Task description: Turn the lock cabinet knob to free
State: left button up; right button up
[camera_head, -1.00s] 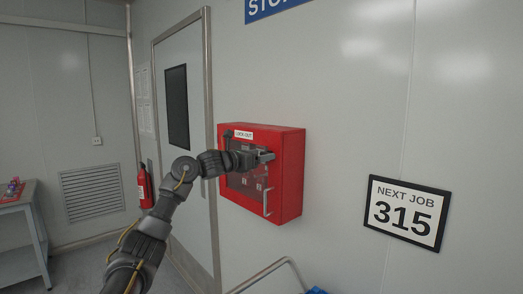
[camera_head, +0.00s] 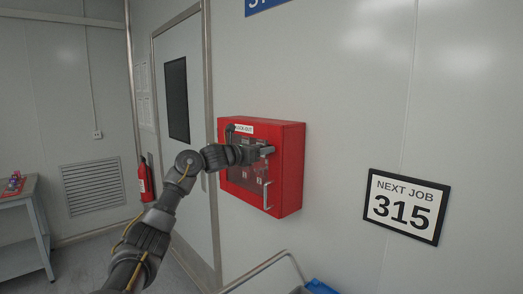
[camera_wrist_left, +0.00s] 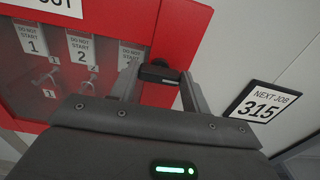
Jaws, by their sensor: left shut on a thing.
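The red lock cabinet (camera_head: 291,175) hangs on the wall with a "LOCK-OUT" label, a clear window and a pale vertical handle (camera_head: 267,195). Its door looks shut. My left gripper (camera_head: 268,150) is at the cabinet's upper right front. In the left wrist view the black knob (camera_wrist_left: 158,72) sits between the fingertips of my left gripper (camera_wrist_left: 160,82), which is shut on it. The knob's pointing direction is hard to read because the fingers cover part of it. My right gripper is out of view.
Behind the window are numbered "DO NOT START" tags (camera_wrist_left: 82,48) above hooks. A "NEXT JOB 315" sign (camera_head: 405,207) is right of the cabinet. A door (camera_head: 180,130) and a fire extinguisher (camera_head: 144,182) are to the left. A blue bin (camera_head: 320,287) shows at the bottom edge.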

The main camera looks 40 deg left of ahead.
pick_arm(q)
jog(key=n+p, duration=0.1)
jog(key=n, duration=0.5)
jog(key=n+p, duration=0.1)
jog(key=n, duration=0.5)
jog(key=n+p, duration=0.1)
jog(key=n, duration=0.4)
jog(key=shift+a+f+n, duration=0.1)
jog(key=shift+a+n, duration=0.15)
jog(key=shift+n, duration=0.15)
dwell(0.5)
jog(key=o, duration=1)
jog(key=shift+f, duration=0.1)
